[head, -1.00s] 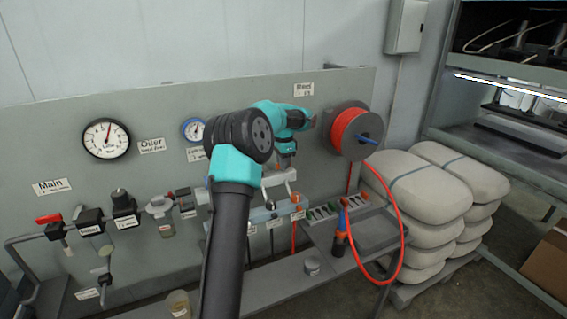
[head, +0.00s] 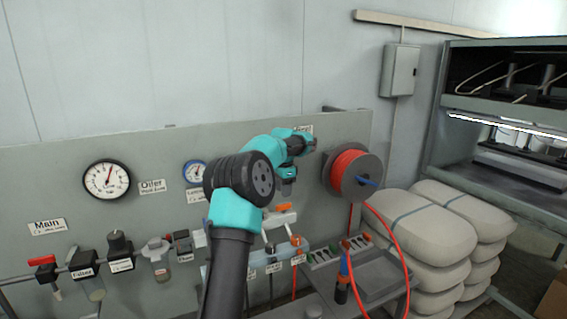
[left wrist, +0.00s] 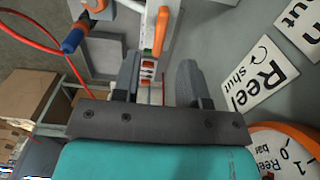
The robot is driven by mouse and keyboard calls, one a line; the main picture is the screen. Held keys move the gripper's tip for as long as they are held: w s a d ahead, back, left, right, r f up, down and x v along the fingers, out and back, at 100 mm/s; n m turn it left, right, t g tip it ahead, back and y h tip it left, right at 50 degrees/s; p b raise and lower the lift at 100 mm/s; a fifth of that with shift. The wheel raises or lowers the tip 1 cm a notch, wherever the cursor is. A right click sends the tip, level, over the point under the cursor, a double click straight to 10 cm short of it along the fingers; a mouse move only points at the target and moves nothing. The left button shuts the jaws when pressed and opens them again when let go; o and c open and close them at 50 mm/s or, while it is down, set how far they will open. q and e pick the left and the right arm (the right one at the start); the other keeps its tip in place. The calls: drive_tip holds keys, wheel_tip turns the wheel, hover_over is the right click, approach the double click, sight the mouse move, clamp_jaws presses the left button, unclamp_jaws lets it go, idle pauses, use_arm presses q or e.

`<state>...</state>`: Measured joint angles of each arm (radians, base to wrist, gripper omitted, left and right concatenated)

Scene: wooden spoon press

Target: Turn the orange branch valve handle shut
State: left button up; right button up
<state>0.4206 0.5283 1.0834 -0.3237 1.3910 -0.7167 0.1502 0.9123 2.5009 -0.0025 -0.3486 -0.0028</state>
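The orange branch valve handle (head: 284,207) shows in the head view just below my left gripper (head: 287,190), on a white valve body. In the left wrist view, the long orange handle (left wrist: 161,30) lies beyond the fingertips, roughly lengthwise between their lines. My left gripper (left wrist: 156,78) has its two dark grey fingers apart, with nothing between them that I can see held. A gap seems to separate the fingertips from the handle. My right gripper is in neither view.
A hose reel (head: 352,173) with red hose is mounted right of the gripper. A "Reel shut" label (left wrist: 261,77) and an orange-rimmed gauge (left wrist: 285,150) lie beside the gripper.

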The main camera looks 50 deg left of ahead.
sight(284, 204)
use_arm(q)
wheel_tip(284, 204, up, 11)
idle(0.4)
drive_tip(key=shift+w+f, duration=0.1)
idle(0.3)
